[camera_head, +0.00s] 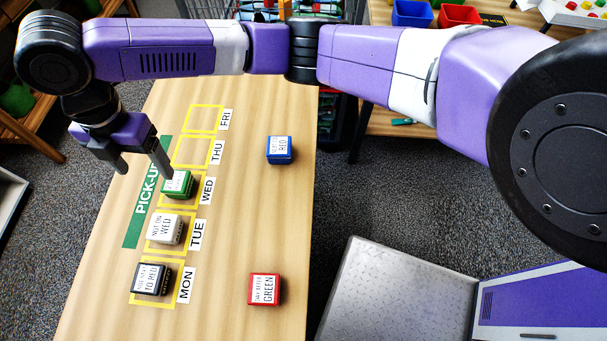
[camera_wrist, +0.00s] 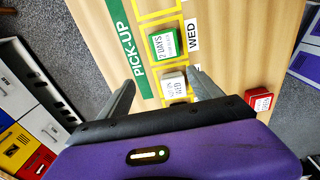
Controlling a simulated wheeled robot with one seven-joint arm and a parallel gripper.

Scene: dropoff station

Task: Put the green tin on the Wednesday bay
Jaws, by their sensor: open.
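The green tin (camera_head: 177,184), with a white label on top, sits inside the yellow outline of the Wednesday bay (camera_head: 172,205), beside the WED label (camera_head: 207,191). It also shows in the wrist view (camera_wrist: 176,46), with the WED label (camera_wrist: 193,34) to its right. My gripper (camera_head: 143,171) is open and empty, fingers pointing down, above the table near the green tin; one finger appears just behind the tin in the head view. In the wrist view, the fingers of my gripper (camera_wrist: 162,85) are spread apart, with the green tin beyond their tips and no tin held.
A white tin (camera_head: 165,229) sits in the TUE bay and a black tin (camera_head: 151,279) in the MON bay. The THU bay (camera_head: 190,167) and FRI bay (camera_head: 204,131) look empty. A blue tin (camera_head: 280,150) and a red tin (camera_head: 264,289) stand at the table's right side. A green PICK-UP strip (camera_head: 133,233) runs left of the bays.

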